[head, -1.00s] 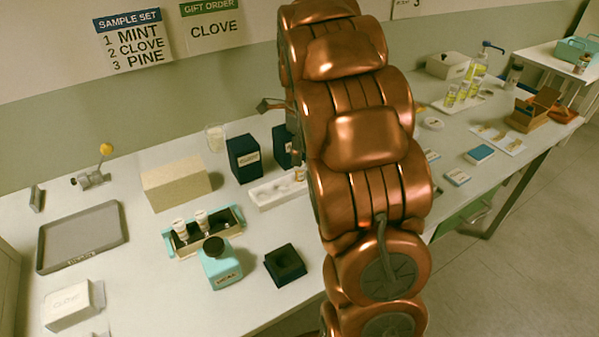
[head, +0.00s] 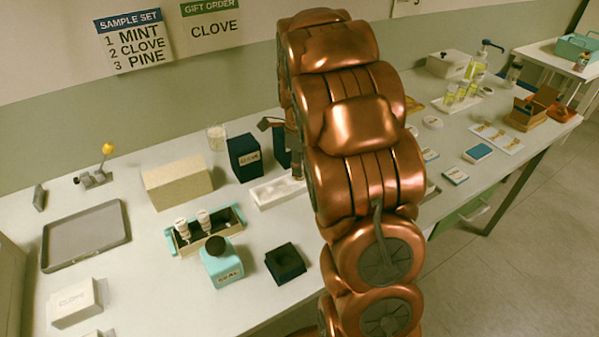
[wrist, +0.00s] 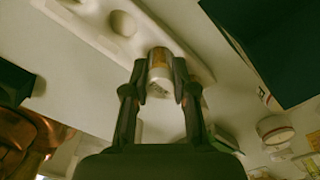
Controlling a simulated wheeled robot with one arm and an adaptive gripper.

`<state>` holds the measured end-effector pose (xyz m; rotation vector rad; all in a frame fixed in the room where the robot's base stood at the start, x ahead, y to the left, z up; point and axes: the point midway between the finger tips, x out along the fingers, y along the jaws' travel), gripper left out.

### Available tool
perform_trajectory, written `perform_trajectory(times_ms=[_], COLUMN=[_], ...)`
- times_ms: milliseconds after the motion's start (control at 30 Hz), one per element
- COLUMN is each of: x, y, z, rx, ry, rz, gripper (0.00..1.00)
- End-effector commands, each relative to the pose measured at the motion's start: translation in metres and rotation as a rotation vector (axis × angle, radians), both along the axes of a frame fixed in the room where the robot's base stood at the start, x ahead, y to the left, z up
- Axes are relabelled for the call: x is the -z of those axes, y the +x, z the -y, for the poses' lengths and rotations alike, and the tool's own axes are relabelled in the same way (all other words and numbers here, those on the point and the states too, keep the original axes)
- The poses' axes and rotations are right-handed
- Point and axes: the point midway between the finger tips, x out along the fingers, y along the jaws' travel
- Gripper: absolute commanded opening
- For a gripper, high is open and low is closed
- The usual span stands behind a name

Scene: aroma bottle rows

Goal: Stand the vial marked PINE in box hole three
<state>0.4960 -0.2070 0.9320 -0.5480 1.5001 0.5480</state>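The box (head: 188,247) is a pale tray-like case with teal ends and a dark inside. Two white-capped vials (head: 193,224) stand in its left and middle part; its right part looks empty. My gripper (wrist: 160,78) has its two dark fingers close against both sides of a small vial (wrist: 160,62) with an amber band. Its marking is not readable. This vial is at one end of a white holed rack (wrist: 95,38); I cannot tell whether it is lifted. In the head view my gripper (head: 296,163) is partly hidden by my arm, over the rack's right end (head: 268,193).
A beige block (head: 178,183) and a dark blue box (head: 244,158) stand behind. A grey tray (head: 86,236) lies left. A wall sign (head: 134,42) lists MINT, CLOVE, PINE.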

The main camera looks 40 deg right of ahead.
Motion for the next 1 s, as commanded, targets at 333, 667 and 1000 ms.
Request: perform_trajectory(times_ms=[333,667,1000], x=[0.0,-0.013,-0.035], y=[0.0,0.001,-0.004], z=[0.0,0.001,-0.005], rx=[0.0,0.001,-0.001], ry=[0.0,-0.002,-0.001], rz=[0.0,0.003,-0.002], gripper=[0.03,0.03,0.03])
